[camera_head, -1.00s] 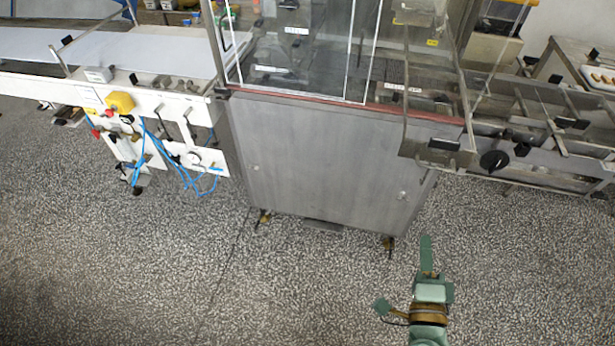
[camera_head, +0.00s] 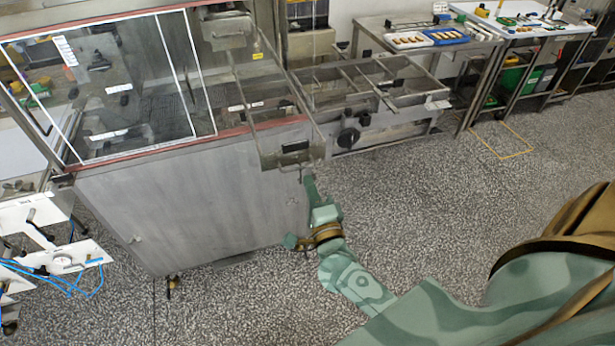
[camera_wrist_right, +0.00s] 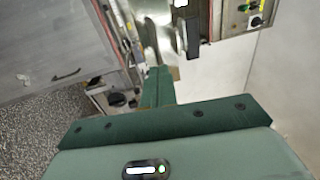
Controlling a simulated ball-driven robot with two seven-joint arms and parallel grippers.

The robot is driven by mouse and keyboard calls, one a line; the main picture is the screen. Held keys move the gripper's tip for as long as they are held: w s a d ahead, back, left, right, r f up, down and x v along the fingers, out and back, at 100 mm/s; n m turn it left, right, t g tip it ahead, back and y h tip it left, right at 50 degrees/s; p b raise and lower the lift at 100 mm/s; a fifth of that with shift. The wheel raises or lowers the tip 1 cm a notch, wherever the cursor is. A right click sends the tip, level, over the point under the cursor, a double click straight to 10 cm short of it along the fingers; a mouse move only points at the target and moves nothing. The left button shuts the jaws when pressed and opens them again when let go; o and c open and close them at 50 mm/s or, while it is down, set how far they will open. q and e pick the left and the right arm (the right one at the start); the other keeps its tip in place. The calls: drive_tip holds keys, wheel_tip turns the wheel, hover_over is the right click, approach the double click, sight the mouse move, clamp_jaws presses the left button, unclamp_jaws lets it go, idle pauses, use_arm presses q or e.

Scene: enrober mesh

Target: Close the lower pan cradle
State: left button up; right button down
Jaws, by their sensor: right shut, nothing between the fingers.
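The lower pan cradle (camera_head: 290,159) is a grey metal frame with a black handle on its front plate. In the head view it juts out from the right side of the steel enrober cabinet (camera_head: 200,205). My right gripper (camera_head: 308,182) is shut and empty, its fingers pointing up just below the right end of the cradle's front plate. I cannot tell whether they touch. In the wrist view the green fingers (camera_wrist_right: 156,86) point towards metal parts and a black handle, probably the cradle's. My left gripper is not in view.
A second metal holder (camera_head: 227,32) sits higher on the machine. A wire-frame conveyor (camera_head: 375,100) with a black knob stands right of the cradle. A table (camera_head: 375,28) with trays is behind. Speckled floor (camera_head: 455,195) is clear in front and to the right.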

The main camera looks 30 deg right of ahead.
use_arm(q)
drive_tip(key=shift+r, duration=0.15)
use_arm(e)
drive_tip(key=shift+x, duration=1.1)
